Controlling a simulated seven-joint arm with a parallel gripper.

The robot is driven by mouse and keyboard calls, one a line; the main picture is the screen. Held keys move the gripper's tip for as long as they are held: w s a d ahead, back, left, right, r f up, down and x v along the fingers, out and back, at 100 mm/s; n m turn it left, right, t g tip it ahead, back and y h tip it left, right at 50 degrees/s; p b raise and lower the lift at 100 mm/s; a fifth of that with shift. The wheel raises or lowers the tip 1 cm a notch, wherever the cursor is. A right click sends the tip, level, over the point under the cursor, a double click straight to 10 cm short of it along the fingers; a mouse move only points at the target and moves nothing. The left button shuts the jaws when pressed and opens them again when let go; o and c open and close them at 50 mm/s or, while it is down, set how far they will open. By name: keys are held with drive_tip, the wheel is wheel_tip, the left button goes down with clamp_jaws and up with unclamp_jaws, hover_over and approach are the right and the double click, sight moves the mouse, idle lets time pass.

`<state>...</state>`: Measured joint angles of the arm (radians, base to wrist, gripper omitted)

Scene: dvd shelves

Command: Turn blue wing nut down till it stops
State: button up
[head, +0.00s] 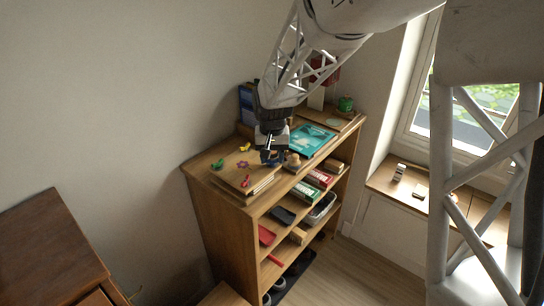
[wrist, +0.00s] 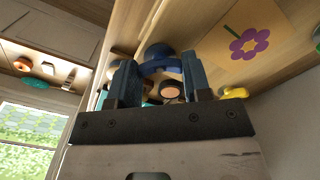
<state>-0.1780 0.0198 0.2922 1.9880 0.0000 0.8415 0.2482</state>
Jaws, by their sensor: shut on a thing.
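The blue wing nut (wrist: 160,60) shows in the wrist view between the two fingers of my gripper (wrist: 160,72). Its rounded blue top and wings span the gap, and the fingers are shut on it from both sides. In the head view my gripper (head: 271,157) points down at the top of the wooden shelf unit, with a bit of blue at its tips. The fingers hide most of the nut there. I cannot see the thread below it or how far down it sits.
On the shelf top (head: 205,160) lie a board with a purple flower (wrist: 249,43), a green piece (head: 218,164), a yellow piece (head: 245,147) and a red piece (head: 245,181). A round wooden thing (head: 293,160) and a teal panel (head: 312,138) are close to the right of my gripper.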

sight(272, 158)
drive_tip(key=m, duration=0.5)
drive_tip(key=shift+m, duration=2.5)
drive_tip(key=o, duration=0.9)
drive_tip(key=shift+r, duration=0.15)
drive_tip(key=shift+r, duration=3.8)
drive_tip(key=shift+s, duration=0.1)
